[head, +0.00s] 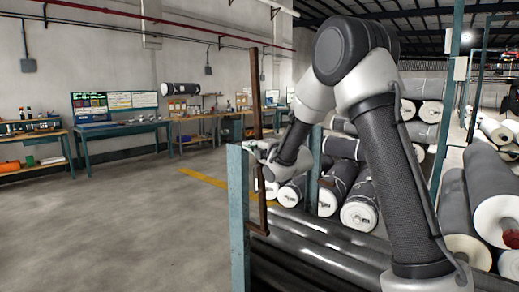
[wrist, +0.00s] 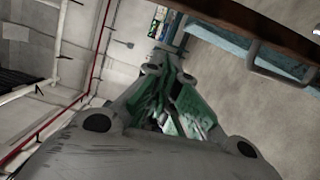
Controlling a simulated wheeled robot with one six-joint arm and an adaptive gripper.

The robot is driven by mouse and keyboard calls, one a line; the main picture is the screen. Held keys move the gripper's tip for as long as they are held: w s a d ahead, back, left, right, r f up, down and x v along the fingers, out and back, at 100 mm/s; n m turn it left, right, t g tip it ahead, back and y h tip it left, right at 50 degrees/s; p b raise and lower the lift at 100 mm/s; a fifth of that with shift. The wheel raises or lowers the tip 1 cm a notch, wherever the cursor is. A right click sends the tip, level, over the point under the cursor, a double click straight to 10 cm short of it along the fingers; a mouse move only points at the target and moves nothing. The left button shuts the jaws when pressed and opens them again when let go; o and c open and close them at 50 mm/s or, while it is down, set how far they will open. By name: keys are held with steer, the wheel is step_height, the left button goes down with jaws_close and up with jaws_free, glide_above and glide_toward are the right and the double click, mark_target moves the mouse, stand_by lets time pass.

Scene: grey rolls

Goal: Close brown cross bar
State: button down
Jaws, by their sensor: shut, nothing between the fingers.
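The brown cross bar (head: 255,95) stands upright in the head view, rising well above a blue-green post (head: 239,215). Its lower part, with a bracket-like handle, shows beside the post. In the wrist view the brown bar (wrist: 262,27) crosses the top right corner, with a dark grey handle (wrist: 275,65) on it. My gripper (head: 250,146) is at the bar, near the top of the post. In the wrist view my gripper (wrist: 168,52) is shut and empty, its green-padded fingers left of the bar. Whether it touches the bar I cannot tell.
Grey rolls (head: 342,178) with white ends are stacked behind my arm. Dark rolls (head: 320,245) lie low, right of the post. Workbenches (head: 117,128) line the back wall. The grey floor at left is clear.

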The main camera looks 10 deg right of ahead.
steer(key=w+d, duration=0.1)
steer(key=w, duration=0.1)
steer(key=w+d, duration=0.1)
steer(key=w, duration=0.1)
steer(key=shift+w+d+r, duration=0.1)
steer(key=shift+d+r, duration=0.05)
steer(key=shift+d, duration=0.05)
